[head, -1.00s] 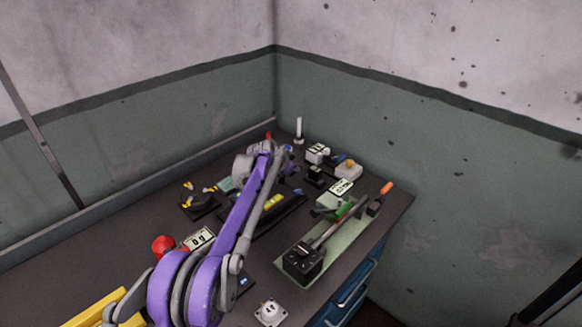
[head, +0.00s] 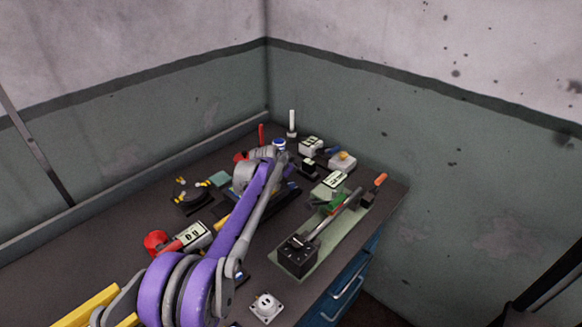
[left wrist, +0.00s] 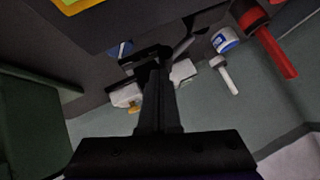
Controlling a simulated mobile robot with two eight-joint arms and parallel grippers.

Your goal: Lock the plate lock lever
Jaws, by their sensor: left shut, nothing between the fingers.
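I cannot tell for certain which lever is the plate lock lever. A red upright handle (head: 261,134) stands at the back of the bench and shows large in the left wrist view (left wrist: 274,52). My left gripper (left wrist: 155,56) is shut and empty. In the left wrist view the red handle is to its right, apart from it. In the head view my purple arm reaches to the back of the bench and the fingertips are hidden. My right gripper is not in view.
A white post (head: 292,122) and a blue-and-white cap (head: 279,144) stand near the red handle. A white box with a yellow knob (head: 343,160) is to their right. A black box (head: 297,257) and white socket (head: 266,307) are in front. Walls close in the back corner.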

